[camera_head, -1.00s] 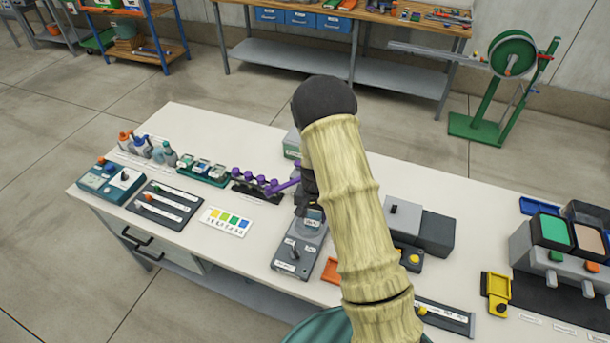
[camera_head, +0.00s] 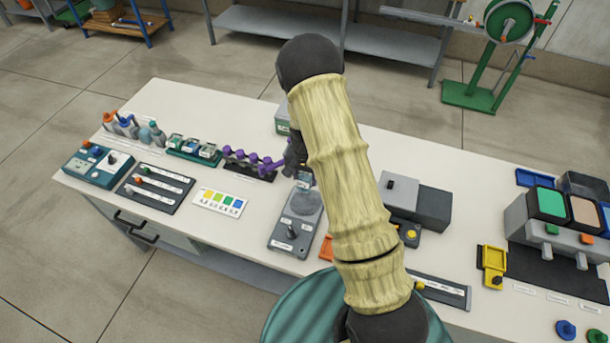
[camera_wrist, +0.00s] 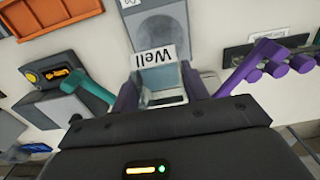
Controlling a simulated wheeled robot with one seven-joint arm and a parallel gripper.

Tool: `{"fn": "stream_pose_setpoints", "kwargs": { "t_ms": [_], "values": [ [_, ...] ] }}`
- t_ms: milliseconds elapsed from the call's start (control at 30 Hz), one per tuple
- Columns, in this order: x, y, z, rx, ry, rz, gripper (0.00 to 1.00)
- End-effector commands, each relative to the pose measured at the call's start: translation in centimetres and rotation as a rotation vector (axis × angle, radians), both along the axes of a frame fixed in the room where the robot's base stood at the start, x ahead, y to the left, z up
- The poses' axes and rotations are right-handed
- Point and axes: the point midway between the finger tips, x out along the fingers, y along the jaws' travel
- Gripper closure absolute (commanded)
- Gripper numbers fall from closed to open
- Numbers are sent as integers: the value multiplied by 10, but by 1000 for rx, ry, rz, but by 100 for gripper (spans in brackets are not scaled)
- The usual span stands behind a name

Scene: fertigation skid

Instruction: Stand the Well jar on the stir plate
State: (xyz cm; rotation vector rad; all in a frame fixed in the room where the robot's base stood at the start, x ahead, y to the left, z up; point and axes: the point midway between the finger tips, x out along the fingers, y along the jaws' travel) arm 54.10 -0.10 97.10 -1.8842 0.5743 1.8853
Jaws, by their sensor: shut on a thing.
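The Well jar, a small clear jar with a white "Well" label (camera_wrist: 155,55), is held between the purple fingers of my gripper (camera_wrist: 161,88) in the wrist view. In the head view the jar (camera_head: 304,181) shows only partly beneath my dark gripper (camera_head: 296,160). The stir plate (camera_head: 288,236) is a grey box with a round top and a front knob. The jar appears just behind or above its round top; I cannot tell the exact gap. The stir plate's round top (camera_wrist: 165,32) also shows beyond the jar in the wrist view.
A rack of purple-capped items (camera_head: 247,163) stands close left of my gripper. A colour card (camera_head: 220,202) lies left of the plate. A grey box (camera_head: 401,192) and an orange tray (camera_head: 326,248) are to its right. My arm hides part of the bench.

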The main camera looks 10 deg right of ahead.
Motion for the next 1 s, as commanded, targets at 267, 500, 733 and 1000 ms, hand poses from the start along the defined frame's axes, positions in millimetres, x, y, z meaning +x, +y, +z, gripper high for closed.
{"fn": "stream_pose_setpoints", "kwargs": {
  "t_ms": [267,500,733,1000],
  "values": [
    [0,1,-26,0,0,1,80],
    [0,1,-45,0,0,2,80],
    [0,1,-63,0,0,2,80],
    [0,1,-85,1,1,2,80]
  ]
}}
